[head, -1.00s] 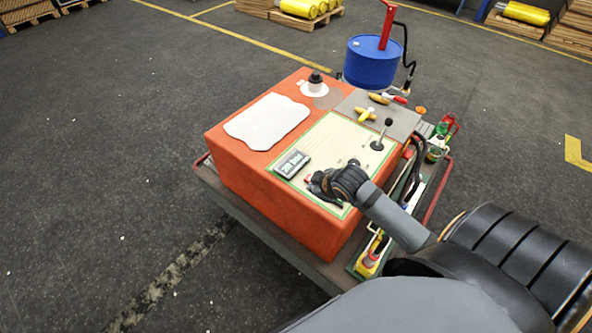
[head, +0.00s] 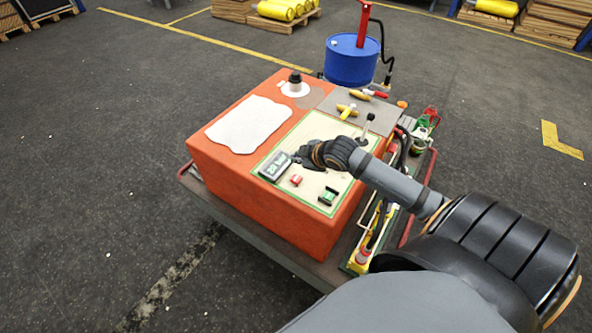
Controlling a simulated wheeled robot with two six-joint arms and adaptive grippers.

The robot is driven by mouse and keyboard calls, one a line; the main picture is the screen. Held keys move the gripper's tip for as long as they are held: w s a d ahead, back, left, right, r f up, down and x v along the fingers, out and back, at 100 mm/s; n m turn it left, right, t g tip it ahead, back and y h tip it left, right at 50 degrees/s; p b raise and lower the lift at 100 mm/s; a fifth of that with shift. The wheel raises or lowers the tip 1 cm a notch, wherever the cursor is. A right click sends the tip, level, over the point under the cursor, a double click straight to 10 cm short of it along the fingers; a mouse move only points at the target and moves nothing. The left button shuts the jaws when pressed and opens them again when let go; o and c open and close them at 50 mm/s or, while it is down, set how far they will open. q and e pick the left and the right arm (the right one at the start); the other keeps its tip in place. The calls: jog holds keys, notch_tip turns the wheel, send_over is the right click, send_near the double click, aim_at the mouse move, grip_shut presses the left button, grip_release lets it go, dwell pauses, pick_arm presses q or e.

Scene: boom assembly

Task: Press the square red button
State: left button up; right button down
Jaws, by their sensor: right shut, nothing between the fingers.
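A small red button (head: 295,180) sits on the pale green-edged panel (head: 315,128) on top of the orange box. A small green button or switch (head: 328,196) is to its right and nearer the front. A grey display (head: 275,166) is just left of the red button. My right gripper (head: 300,156) is shut and empty, over the panel just behind the red button and beside the display. I cannot tell whether its tip touches the panel. My left gripper is not in view.
A black-knobbed lever (head: 366,127) stands behind my right wrist. Yellow-handled tools (head: 347,110) lie on a grey plate. A white sheet (head: 247,124) covers the box's left part. A blue drum (head: 352,60) stands behind. Hoses and bottles line the cart's right side.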

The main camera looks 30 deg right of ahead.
jog(key=b, duration=0.6)
send_over(298, 180)
notch_tip(298, 180, down, 6)
jog(key=shift+f, duration=0.65)
jog(key=shift+f, duration=0.1)
dwell(0.3)
jog(key=shift+f, duration=0.35)
jog(key=shift+f+b, duration=0.5)
jog(key=shift+f, duration=0.05)
dwell(0.6)
jog(key=shift+r, duration=0.1)
jog(key=shift+r+p, duration=0.85)
jog(key=shift+p, duration=0.2)
